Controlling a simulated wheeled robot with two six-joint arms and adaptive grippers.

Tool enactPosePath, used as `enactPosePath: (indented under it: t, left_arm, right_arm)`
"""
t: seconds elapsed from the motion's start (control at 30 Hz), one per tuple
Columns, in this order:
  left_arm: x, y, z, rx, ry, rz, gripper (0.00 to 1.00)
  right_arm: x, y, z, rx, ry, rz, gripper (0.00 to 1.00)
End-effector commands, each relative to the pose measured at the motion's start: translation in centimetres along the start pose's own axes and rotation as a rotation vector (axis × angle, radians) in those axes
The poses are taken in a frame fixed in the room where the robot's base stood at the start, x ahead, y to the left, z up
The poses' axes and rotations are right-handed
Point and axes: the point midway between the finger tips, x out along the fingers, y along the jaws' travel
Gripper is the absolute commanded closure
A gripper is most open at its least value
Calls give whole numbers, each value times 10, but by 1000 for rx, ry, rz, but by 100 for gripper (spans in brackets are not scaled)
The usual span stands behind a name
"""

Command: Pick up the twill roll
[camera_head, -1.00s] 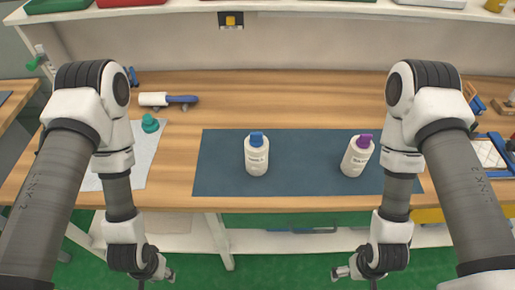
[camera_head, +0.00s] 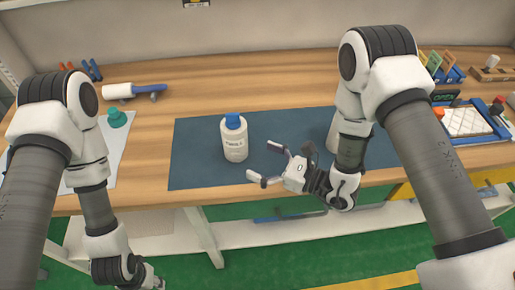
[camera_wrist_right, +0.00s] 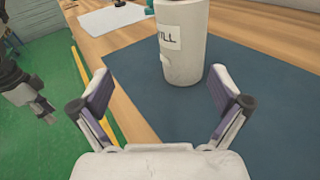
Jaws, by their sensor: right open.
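The twill roll (camera_head: 234,140) is a white, bottle-like cylinder with a blue top and a printed label. It stands upright on the dark blue mat (camera_head: 195,165). In the right wrist view the roll (camera_wrist_right: 182,55) stands ahead of the fingers, its label ending in "ILL" and its top cut off. My right gripper (camera_head: 264,164) is open and empty, just right of the roll and apart from it. It also shows open in the right wrist view (camera_wrist_right: 160,88). My left gripper (camera_head: 155,284) hangs low at the bottom edge, mostly out of frame.
A second white cylinder (camera_head: 331,135) is almost hidden behind my right arm. A teal knob-like object (camera_head: 117,118) sits on a pale sheet at the left. A white and blue roller-like tool (camera_head: 133,91) lies behind it. Several trays and tools fill the right end.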

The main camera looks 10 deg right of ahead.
Motion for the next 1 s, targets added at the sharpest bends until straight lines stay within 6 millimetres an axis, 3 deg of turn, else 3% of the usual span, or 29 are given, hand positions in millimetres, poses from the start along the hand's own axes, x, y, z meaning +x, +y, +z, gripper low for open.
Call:
enactPosePath:
  t: [0.03, 0.07, 0.17, 0.47, 0.7, 0.93, 1.0]
  left_arm:
    - [25, 0, 0, 0, 0, 0, 58]
    - [33, 0, 0, 0, 0, 0, 58]
    - [40, 0, 0, 0, -1, 0, 58]
    - [22, 0, 0, 0, 0, 0, 58]
    - [9, 0, 0, 0, 0, 0, 58]
    - [10, 0, 0, 0, 0, 0, 58]
    - [10, 0, 0, 0, 0, 0, 58]
  right_arm:
    - [10, -23, -10, -48, -42, -72, 1]
    - [14, -30, -13, -70, -44, -89, 1]
    - [21, -28, -11, -90, -53, -68, 1]
    - [56, -29, 0, -94, -52, -64, 1]
    - [95, -33, 0, -92, -52, -64, 1]
    - [98, -34, -2, -90, -51, -66, 1]
    - [98, -34, -2, -90, -51, -66, 25]
